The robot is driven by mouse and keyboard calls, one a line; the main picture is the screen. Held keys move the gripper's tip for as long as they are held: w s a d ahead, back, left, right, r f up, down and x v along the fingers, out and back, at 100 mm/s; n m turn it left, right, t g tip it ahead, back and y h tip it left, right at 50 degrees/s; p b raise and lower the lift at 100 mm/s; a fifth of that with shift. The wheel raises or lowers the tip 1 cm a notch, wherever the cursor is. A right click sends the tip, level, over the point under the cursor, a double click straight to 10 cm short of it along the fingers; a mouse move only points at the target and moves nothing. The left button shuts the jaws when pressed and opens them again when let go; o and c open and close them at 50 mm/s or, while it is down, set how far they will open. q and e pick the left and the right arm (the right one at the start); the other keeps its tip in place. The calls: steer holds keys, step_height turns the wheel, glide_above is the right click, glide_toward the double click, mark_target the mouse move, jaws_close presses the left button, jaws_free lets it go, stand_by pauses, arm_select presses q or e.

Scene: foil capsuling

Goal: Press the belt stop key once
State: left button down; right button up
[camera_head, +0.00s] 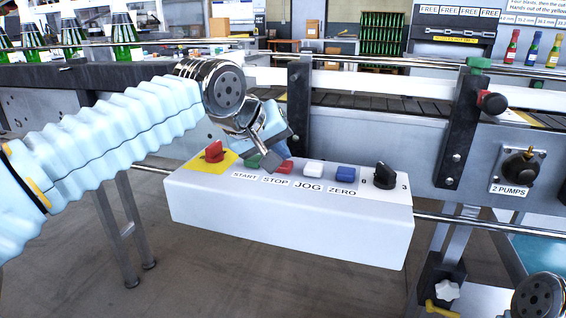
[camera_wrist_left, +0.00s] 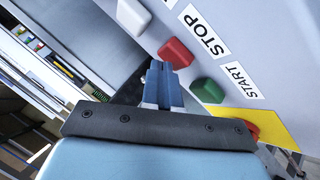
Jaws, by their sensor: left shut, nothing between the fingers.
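The red STOP key (camera_head: 286,167) sits on the sloped top of the white control box (camera_head: 290,222), above its STOP label, between the green START key (camera_head: 253,161) and the white JOG key (camera_head: 313,168). My left gripper (camera_head: 272,160) is shut and empty, its tips just beside the STOP key and partly covering it. In the left wrist view the shut blue-grey fingertips (camera_wrist_left: 158,72) lie right by the edge of the red STOP key (camera_wrist_left: 175,52). I cannot tell whether they touch it. My right gripper is not in view.
A red knob (camera_head: 214,152) on a yellow plate stands left of the keys. A blue ZERO key (camera_head: 345,174) and a black selector (camera_head: 385,175) stand right. The conveyor rail (camera_head: 370,84) and dark posts (camera_head: 299,105) rise behind the box.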

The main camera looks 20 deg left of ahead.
arm_select(q)
steer(key=shift+f, duration=0.25)
steer(key=shift+r, duration=0.15)
steer(key=shift+r+p, duration=0.8)
steer(key=shift+r, duration=0.1)
steer(key=shift+r, duration=0.1)
step_height(320, 180, up, 5)
steer(key=p, duration=0.4)
steer(key=shift+p, duration=0.35)
